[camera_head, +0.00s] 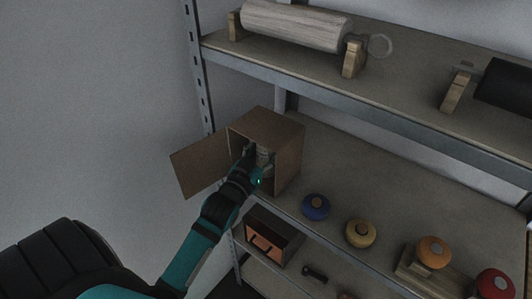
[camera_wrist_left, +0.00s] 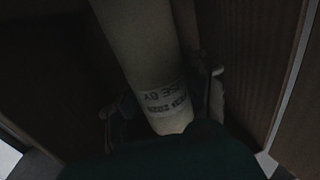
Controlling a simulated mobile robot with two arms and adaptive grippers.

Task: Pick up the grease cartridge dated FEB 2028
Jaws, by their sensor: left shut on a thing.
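A pale cylindrical cartridge (camera_wrist_left: 140,45) fills the middle of the left wrist view. A printed label (camera_wrist_left: 165,98) near its close end reads upside down, with "USE BY" and what looks like a 2028 date; the month is too dark to read surely. My left gripper (camera_head: 257,164) reaches into an open brown box (camera_head: 289,147) on the middle shelf, and its fingers are shut around the cartridge. In the head view only a small pale part of the cartridge (camera_head: 265,154) shows. The box's far inside is dark. My right gripper is not in view.
The box's door (camera_head: 196,171) stands open to the left. A blue round knob-like object (camera_head: 315,207), a yellow one (camera_head: 361,233) and others stand right of the box on the shelf (camera_head: 370,180). An upper shelf (camera_head: 410,95) holds a large roll (camera_head: 295,25).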

